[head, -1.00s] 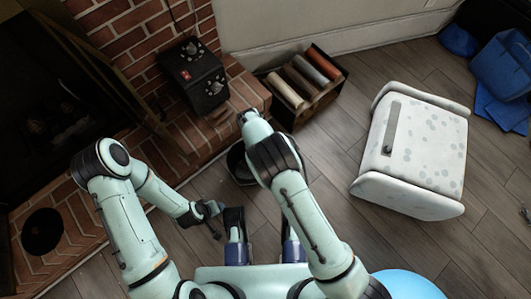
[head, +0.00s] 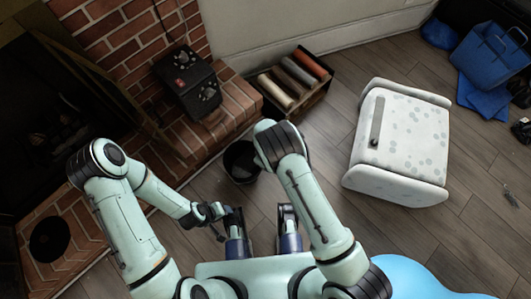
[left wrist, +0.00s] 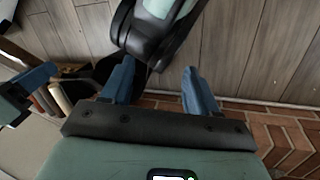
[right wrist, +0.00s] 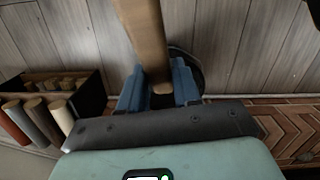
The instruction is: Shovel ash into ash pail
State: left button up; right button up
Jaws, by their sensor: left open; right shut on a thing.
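The black ash pail (head: 240,161) stands on the floor beside the brick hearth in the head view, partly behind my right arm. Its dark round rim (right wrist: 187,62) shows behind the fingers in the right wrist view. My right gripper (right wrist: 158,88) is shut on a wooden handle (right wrist: 143,35); the tool's working end is out of view, so I cannot confirm it is the shovel. The right hand is hidden in the head view. My left gripper (left wrist: 160,88) is open and empty, with one of my arm links just beyond its fingers. I cannot make out ash.
The brick hearth (head: 200,135) and dark fireplace lie left, with a black box (head: 188,83) on the hearth. A crate of rolls (head: 300,85) is behind the pail. A white spotted cabinet (head: 400,145) stands right, and a light-blue object (head: 420,278) is near me. Floor between is clear.

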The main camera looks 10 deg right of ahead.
jog(key=shift+s+d+f+t+y+p, duration=0.3)
jog(key=shift+s+d+f+y+p, duration=0.15)
jog(key=shift+s+d, duration=0.15)
jog(key=shift+s+d+f+t+y, duration=0.15)
jog(key=shift+d+f+t+y, duration=0.1)
jog(key=shift+f, duration=0.2)
jog(key=shift+s+d+f+t+y, duration=0.15)
jog(key=shift+d+f+t+y, duration=0.1)
jog(key=shift+f, duration=0.2)
notch_tip(320, 180, down, 5)
jog(key=s+d+t+y+b, duration=0.2)
pick_arm(q)
jog(key=shift+g+h, duration=0.3)
jog(key=shift+g, duration=0.5)
jog(key=shift+s+d+r+p, duration=0.3)
jog(key=shift+s+r+p, duration=0.3)
jog(key=shift+s, duration=0.1)
jog(key=shift+s+d+r+p, duration=0.3)
jog(key=shift+s+r+p, duration=0.25)
jog(key=shift+s, duration=0.15)
jog(key=shift+s+d+r+p, duration=0.3)
jog(key=shift+s+r+p, duration=0.3)
jog(key=shift+s, duration=0.1)
pick_arm(e)
jog(key=shift+w+a+r, duration=0.1)
jog(key=shift+r, duration=1.3)
jog(key=shift+w+a+r, duration=0.1)
jog(key=shift+r, duration=1.3)
pick_arm(q)
jog(key=shift+f, duration=0.1)
